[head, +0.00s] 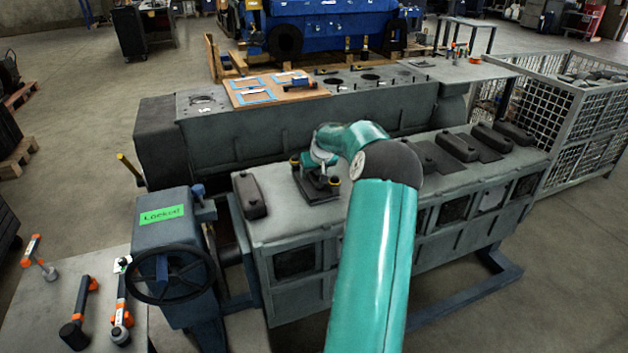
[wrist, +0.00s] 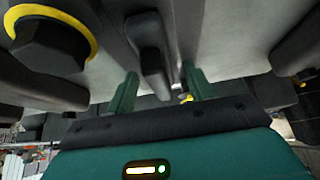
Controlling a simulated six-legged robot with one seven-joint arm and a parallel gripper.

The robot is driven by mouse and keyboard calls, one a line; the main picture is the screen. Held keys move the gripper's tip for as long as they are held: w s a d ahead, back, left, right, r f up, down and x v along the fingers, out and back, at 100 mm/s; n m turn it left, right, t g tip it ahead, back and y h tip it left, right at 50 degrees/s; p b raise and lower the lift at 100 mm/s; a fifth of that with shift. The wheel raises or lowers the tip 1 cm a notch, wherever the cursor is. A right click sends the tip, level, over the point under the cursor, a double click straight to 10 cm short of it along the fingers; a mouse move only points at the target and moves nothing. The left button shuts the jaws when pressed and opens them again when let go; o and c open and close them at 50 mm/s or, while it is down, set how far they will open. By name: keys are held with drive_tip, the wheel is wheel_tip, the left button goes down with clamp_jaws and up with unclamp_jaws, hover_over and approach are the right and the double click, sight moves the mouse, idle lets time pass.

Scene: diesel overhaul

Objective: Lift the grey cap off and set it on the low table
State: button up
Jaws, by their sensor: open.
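My gripper (head: 316,160) is over a dark fitting (head: 317,188) with yellow-ringed knobs on the near grey engine block. In the wrist view my gripper (wrist: 161,86) has its two green fingers apart. A dark grey raised bar (wrist: 148,45) shows between and beyond them; I cannot tell whether they touch it, or whether it is part of the grey cap. A black knob with a yellow ring (wrist: 48,42) is close at the upper left. Several dark grey covers, one at the block's left end (head: 250,196), sit on top. A low grey table (head: 45,312) is at the lower left.
On that table lie a black-headed mallet (head: 76,325) and orange-banded tools (head: 121,310). A blue stand with a black handwheel (head: 170,270) stands between table and block. A wire cage (head: 575,125) is at right. Open floor lies at lower right.

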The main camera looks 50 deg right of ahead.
clamp_jaws()
drive_tip(key=shift+r, duration=0.7)
wheel_tip(320, 180, up, 2)
drive_tip(key=shift+r, duration=0.1)
drive_tip(key=w+a+r, duration=0.2)
drive_tip(key=a+r, duration=0.9)
drive_tip(key=a, duration=0.2)
drive_tip(key=shift+w+a+r, duration=0.35)
drive_tip(key=shift+a+r, duration=0.05)
